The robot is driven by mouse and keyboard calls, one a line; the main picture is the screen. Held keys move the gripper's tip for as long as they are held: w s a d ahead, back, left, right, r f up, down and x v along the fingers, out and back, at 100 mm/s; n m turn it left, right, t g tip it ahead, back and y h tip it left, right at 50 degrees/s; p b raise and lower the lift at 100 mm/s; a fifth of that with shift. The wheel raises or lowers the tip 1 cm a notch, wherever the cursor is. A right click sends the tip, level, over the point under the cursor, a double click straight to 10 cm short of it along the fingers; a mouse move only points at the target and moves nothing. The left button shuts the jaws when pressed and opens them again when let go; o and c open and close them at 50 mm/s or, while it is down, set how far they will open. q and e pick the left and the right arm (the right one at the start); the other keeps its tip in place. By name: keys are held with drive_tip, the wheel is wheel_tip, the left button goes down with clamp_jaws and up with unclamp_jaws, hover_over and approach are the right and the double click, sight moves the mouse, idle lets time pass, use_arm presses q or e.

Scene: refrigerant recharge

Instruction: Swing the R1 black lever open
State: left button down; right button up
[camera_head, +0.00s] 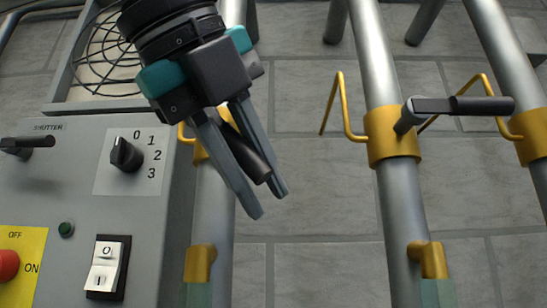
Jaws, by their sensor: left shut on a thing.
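My left gripper (267,202) comes down from the top and is shut on a black lever (250,158). The lever's rounded end shows between the two grey fingers, pointing down and to the right. Its root is hidden behind the gripper, at the brass collar on the left pipe (212,215). A second black lever (482,105) sits on the middle pipe's brass collar (391,135) and points right, across the pipe. No R1 label can be read, so I cannot tell which lever bears that name. My right gripper is not in view.
A grey control panel (60,190) stands at the left with a rotary dial (126,155), a rocker switch (105,265) and a red button (8,265). Bent yellow rods (340,105) flank the middle pipe. A right pipe (505,55) runs at the far right. Tiled floor shows between the pipes.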

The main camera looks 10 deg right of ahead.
sight(221, 196)
use_arm(q)
drive_tip(key=a+y, duration=0.1)
drive_tip(key=a+f+m+y+p, duration=0.1)
drive_tip(key=w+a+m+y, duration=0.1)
drive_tip(key=y, duration=0.1)
drive_tip(key=shift+f+t, duration=0.2)
drive_tip(key=shift+t, duration=0.2)
drive_tip(key=shift+w+a+f+m+y+p, duration=0.15)
drive_tip(key=shift+a+m+y+p, duration=0.25)
drive_tip(key=shift+a+y, duration=0.25)
drive_tip(key=c, duration=0.8)
unclamp_jaws()
drive_tip(key=shift+o, duration=0.2)
